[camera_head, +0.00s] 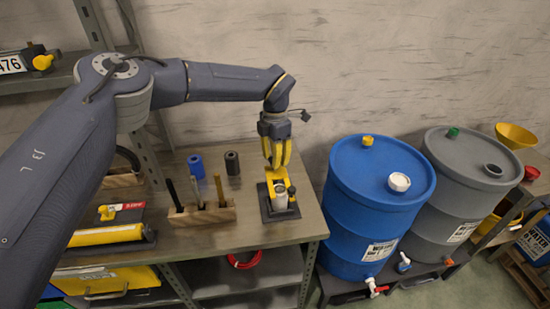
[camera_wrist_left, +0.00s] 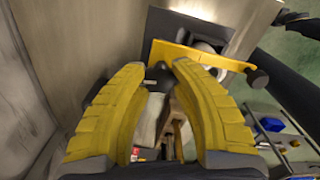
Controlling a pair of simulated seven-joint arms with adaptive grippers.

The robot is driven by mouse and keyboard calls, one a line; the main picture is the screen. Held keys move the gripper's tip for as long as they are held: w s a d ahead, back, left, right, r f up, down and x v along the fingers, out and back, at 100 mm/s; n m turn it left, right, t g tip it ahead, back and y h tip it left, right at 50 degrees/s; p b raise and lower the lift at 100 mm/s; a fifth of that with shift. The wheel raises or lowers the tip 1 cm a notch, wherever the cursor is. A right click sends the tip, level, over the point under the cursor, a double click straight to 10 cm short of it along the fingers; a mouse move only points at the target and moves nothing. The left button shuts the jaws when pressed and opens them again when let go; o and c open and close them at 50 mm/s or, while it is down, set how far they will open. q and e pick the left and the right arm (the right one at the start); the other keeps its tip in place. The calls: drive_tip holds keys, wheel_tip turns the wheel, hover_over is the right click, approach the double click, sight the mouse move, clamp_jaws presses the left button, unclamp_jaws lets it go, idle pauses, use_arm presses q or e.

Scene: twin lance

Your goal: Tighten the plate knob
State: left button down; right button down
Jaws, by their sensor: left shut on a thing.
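A yellow bracket (camera_head: 281,190) stands on a dark base plate (camera_head: 265,204) near the right end of the workbench, with a pale cylinder in it. My left gripper (camera_head: 277,166) points down over the bracket's upper end, its yellow fingers close together. In the left wrist view the fingertips (camera_wrist_left: 156,72) close around a small dark knob (camera_wrist_left: 157,74) at one end of the bracket (camera_wrist_left: 190,55); it is mostly hidden by the fingers. Another black knob (camera_wrist_left: 257,78) sits at the bracket's opposite end, clear of the fingers. My right gripper is not in view.
A wooden block (camera_head: 202,214) with upright tools stands left of the plate. A blue cylinder (camera_head: 196,167) and a black cylinder (camera_head: 232,163) stand behind it. A blue drum (camera_head: 365,215) and a grey drum (camera_head: 455,185) stand beyond the bench's right edge.

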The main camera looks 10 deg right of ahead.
use_arm(q)
drive_tip(key=shift+m, duration=0.7)
drive_tip(key=c, duration=0.9)
unclamp_jaws()
wheel_tip(320, 180, up, 12)
drive_tip(key=shift+r, duration=0.1)
